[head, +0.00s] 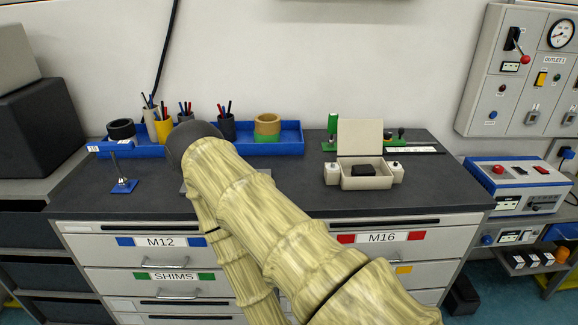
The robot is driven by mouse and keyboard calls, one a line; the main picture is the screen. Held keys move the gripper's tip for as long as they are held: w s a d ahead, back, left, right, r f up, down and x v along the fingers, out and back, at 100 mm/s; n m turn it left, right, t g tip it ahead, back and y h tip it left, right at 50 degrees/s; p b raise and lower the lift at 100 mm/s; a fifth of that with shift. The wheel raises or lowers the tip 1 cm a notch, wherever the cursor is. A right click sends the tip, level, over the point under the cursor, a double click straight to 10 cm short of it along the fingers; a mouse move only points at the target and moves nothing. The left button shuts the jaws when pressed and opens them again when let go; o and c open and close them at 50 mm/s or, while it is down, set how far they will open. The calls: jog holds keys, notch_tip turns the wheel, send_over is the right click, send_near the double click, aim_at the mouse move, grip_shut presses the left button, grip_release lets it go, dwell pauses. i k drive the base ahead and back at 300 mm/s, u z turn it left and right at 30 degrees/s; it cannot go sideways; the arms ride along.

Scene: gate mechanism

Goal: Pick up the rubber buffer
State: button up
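A small black block (363,170), which may be the rubber buffer, lies in an open beige box (368,183) on the right half of the dark worktop. The box's lid stands upright behind it. A black ring-shaped piece (121,129) sits in the blue tray at the back left; I cannot tell for certain which of the two is the buffer. My arm, in a pale yellow sleeve, reaches up and left over the worktop, well left of the box. Its dark rounded end hides my gripper, so its fingers do not show.
A blue tray (285,146) along the wall holds pen cups and a tan ring (267,124) on a green base. A blue stand with a pin (123,185) is at left. A green tool (333,130) stands behind the box. Worktop (440,177) right of the box is clear.

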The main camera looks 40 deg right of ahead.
aim_at(366, 170)
jog(key=u, duration=0.45)
jog(key=i, duration=1.05)
jog(key=z, duration=2.45)
